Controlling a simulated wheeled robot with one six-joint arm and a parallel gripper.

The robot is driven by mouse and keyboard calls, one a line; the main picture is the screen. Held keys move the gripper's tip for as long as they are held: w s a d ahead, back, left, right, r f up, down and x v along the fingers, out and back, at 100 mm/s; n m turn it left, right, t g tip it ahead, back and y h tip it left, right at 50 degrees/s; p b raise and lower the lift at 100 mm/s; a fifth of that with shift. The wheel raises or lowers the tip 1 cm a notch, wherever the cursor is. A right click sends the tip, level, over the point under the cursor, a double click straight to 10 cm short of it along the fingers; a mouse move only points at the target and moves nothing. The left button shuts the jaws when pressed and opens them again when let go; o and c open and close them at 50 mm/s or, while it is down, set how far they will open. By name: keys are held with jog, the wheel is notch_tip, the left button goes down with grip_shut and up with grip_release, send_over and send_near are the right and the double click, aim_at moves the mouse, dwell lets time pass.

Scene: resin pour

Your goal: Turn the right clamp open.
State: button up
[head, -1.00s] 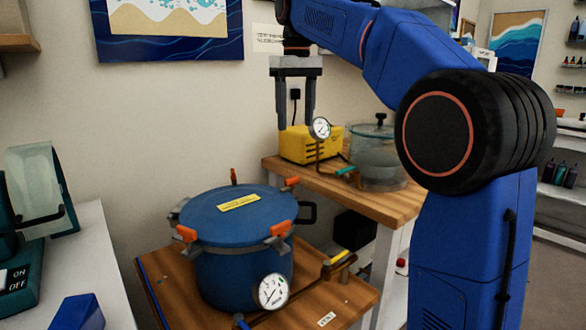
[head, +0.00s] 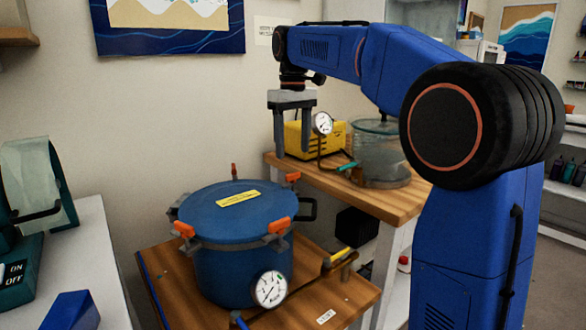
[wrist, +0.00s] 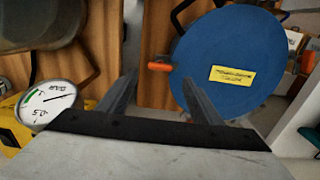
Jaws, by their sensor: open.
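A blue pot (head: 235,262) has a round blue lid (head: 205,209) with a yellow label. Several orange-handled clamps sit around its rim. One clamp handle (head: 292,177) is at the back right, and another (head: 279,225) is at the front right. My gripper (head: 293,153) points down above and behind the back-right handle, open and empty. In the wrist view, an orange handle (wrist: 159,66) juts outward from the lid edge (wrist: 222,60), between and just beyond my open fingertips (wrist: 160,80). I see no contact with it. The pictures do not label which clamp is the right one.
A pressure gauge (head: 269,289) is on the pot's front. A wooden bench (head: 400,205) behind holds a yellow pump (head: 335,135) and a glass chamber (head: 380,155). A white counter (head: 95,245) stands at left. A wall is behind the pot.

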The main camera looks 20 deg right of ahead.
aim_at(293, 173)
notch_tip(293, 173, down, 7)
jog(key=shift+r, duration=0.1)
dwell(0.4)
jog(key=c, duration=1.1)
